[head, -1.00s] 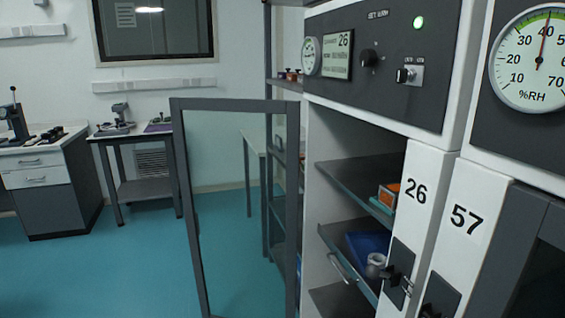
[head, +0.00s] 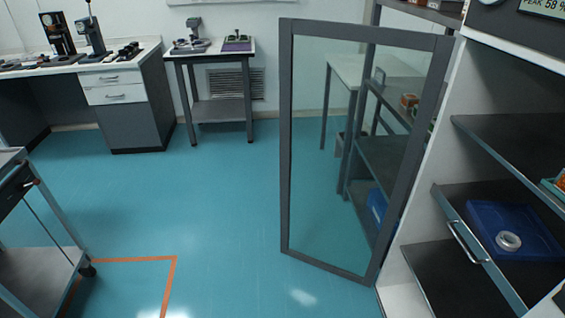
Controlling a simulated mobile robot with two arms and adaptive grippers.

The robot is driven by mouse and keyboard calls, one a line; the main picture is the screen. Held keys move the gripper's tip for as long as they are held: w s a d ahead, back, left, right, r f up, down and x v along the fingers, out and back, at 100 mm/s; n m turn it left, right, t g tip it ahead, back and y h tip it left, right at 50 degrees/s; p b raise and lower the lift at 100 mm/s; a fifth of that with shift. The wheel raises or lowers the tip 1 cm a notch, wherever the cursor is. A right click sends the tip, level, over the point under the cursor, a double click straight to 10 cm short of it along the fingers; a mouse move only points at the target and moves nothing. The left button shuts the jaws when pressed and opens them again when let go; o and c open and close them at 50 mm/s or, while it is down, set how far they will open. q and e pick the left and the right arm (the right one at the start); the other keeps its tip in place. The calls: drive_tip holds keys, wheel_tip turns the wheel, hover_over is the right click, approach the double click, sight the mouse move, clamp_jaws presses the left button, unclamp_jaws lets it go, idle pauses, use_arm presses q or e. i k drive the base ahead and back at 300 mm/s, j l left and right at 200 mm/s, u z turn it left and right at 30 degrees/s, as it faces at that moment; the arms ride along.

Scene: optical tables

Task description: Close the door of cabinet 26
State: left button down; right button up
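The door of cabinet 26 (head: 285,150) is a glass pane in a dark grey frame. It stands wide open, swung out to the left of the cabinet, with its hinge side at the cabinet's left edge. The cabinet (head: 421,225) is at the right, and its inside is exposed. A shelf with a metal handle (head: 467,243) holds a blue tray (head: 490,212) with a small ring-shaped piece (head: 508,241) in it. The cabinet's number label is out of view now. Neither of my grippers shows in the head view.
A grey cart (head: 40,270) stands at the lower left, beside an orange floor line (head: 125,259). A small table (head: 222,102) and a bench with drawers (head: 115,95) stand along the back wall. The blue floor (head: 215,215) left of the door is clear.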

sight(441, 47)
drive_tip(key=i+j+u, duration=0.4)
drive_tip(key=i, duration=0.2)
drive_tip(key=i+j+u, duration=0.15)
drive_tip(key=i+u, duration=0.2)
drive_tip(key=i, duration=0.25)
drive_tip(key=i+u, duration=0.4)
drive_tip(key=i, duration=0.25)
drive_tip(key=i+z, duration=0.5)
drive_tip(key=i+j+z, duration=0.35)
drive_tip(key=i+z, duration=0.35)
drive_tip(key=z, duration=0.25)
drive_tip(key=i+z, duration=0.15)
drive_tip(key=z, duration=0.25)
drive_tip(key=i+j+z, duration=0.15)
drive_tip(key=z, duration=0.3)
drive_tip(key=i+j+z, duration=0.15)
drive_tip(key=z, duration=0.3)
drive_tip(key=j+z, duration=0.4)
drive_tip(key=i+j+z, duration=0.15)
drive_tip(key=z, duration=0.25)
drive_tip(key=i+j+z, duration=0.2)
drive_tip(key=z, duration=0.25)
drive_tip(key=i+j+z, duration=0.15)
drive_tip(key=z, duration=0.25)
drive_tip(key=j+z, duration=0.45)
drive_tip(key=i+j+z, duration=0.1)
drive_tip(key=j+z, duration=0.3)
drive_tip(key=l, duration=0.1)
